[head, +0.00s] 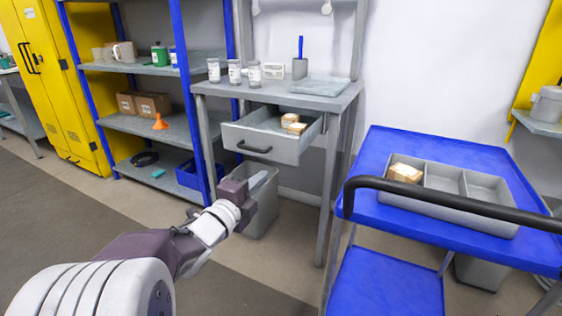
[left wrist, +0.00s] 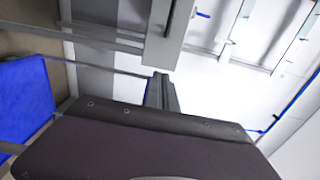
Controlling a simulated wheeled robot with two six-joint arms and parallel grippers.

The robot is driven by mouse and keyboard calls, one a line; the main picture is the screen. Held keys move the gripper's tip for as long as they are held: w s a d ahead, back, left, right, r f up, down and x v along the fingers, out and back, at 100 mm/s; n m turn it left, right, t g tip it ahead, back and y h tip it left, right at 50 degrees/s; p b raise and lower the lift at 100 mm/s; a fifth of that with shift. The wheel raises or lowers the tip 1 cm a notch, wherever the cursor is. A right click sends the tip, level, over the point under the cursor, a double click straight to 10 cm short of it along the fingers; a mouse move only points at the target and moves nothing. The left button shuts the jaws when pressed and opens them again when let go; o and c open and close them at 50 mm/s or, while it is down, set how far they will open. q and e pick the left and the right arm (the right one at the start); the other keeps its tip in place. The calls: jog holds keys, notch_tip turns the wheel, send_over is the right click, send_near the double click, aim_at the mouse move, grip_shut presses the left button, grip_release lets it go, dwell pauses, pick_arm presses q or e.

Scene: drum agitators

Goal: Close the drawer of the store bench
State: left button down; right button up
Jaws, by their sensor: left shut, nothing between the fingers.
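The store bench (head: 345,98) is a grey metal bench in the middle of the head view. Its grey drawer (head: 262,150) is pulled out under the top, with a dark bar handle (head: 254,147) on the front. Two small tan packages (head: 293,122) lie inside. My left gripper (head: 260,180) is shut and empty, a little below and in front of the drawer front, seemingly apart from it. In the left wrist view the shut fingers (left wrist: 161,90) point at a grey panel (left wrist: 166,45), probably the drawer front. My right gripper is out of view.
A grey bin (head: 262,212) stands on the floor under the drawer, behind my gripper. A blue cart (head: 385,145) with a black handle and a divided grey tray (head: 455,205) stands at right. Blue-posted shelves (head: 190,130) stand at left. Jars and a mat (head: 318,86) sit on the bench top.

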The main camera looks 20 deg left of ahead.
aim_at(288, 152)
pick_arm(q)
jog(key=w, duration=0.8)
jog(key=w+d, duration=0.1)
jog(key=w, duration=0.2)
jog(key=shift+w+f+b, duration=0.2)
jog(key=shift+w+b, duration=0.15)
jog(key=shift+w, duration=0.05)
jog(key=shift+w+r, duration=0.15)
jog(key=shift+w, duration=0.55)
